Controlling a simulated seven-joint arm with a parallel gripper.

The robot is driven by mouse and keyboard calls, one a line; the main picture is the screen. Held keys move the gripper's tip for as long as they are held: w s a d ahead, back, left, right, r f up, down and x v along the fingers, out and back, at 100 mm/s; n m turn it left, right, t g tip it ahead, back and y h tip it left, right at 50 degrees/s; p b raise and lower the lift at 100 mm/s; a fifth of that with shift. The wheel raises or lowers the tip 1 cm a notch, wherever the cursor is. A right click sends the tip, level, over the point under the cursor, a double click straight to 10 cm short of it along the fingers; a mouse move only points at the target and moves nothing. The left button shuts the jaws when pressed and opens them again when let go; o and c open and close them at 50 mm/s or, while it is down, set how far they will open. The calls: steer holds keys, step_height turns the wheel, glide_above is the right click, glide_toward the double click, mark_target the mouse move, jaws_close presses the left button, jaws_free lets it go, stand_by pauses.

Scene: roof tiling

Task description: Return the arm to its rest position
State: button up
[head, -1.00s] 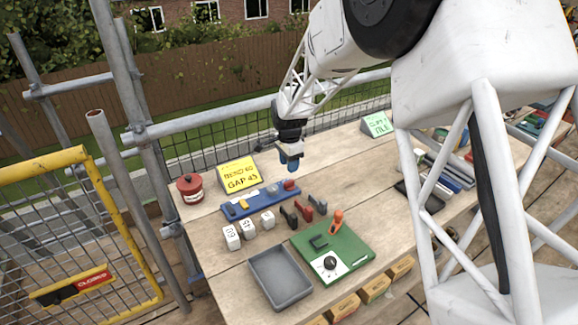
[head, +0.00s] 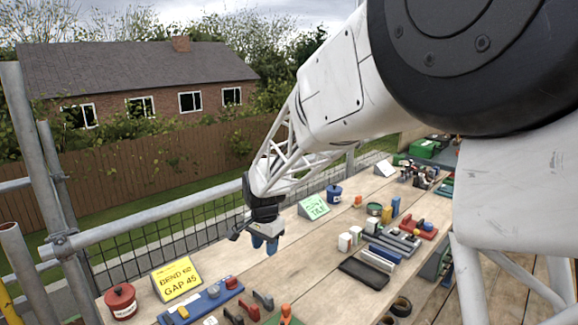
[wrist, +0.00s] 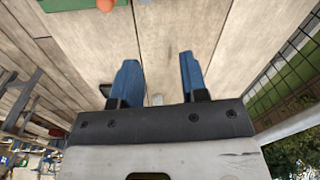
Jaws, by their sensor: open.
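My gripper (head: 264,243) hangs above the wooden bench, fingers pointing down, near the mesh railing at the bench's far side. Its two blue fingers are apart with nothing between them; in the wrist view (wrist: 157,82) bare planks show in the gap. The arm reaches in from the right of the head view. The fingertips are clear of the objects on the bench (head: 317,252).
A yellow sign (head: 177,279), a red pot (head: 121,301) and a blue tray (head: 205,299) are at the lower left. A green sign (head: 313,207) and a blue pot (head: 334,193) stand behind right. Metal bars and a black block (head: 364,272) lie right.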

steer(key=s+d+r+n, duration=0.2)
steer(key=s+d+r, duration=0.4)
steer(key=s+d, duration=0.3)
steer(key=s+d+r+n, duration=0.1)
steer(key=s+d, duration=0.4)
steer(key=s, duration=0.4)
steer(key=s+d+r+n+t, duration=0.1)
steer(key=s+d+n, duration=0.1)
steer(key=s+d, duration=0.4)
steer(key=s+d+n+t, duration=0.1)
steer(key=s+d, duration=0.4)
steer(key=s, duration=0.7)
steer(key=shift+s+d+r+n, duration=0.15)
steer(key=shift+s+r+n, duration=0.25)
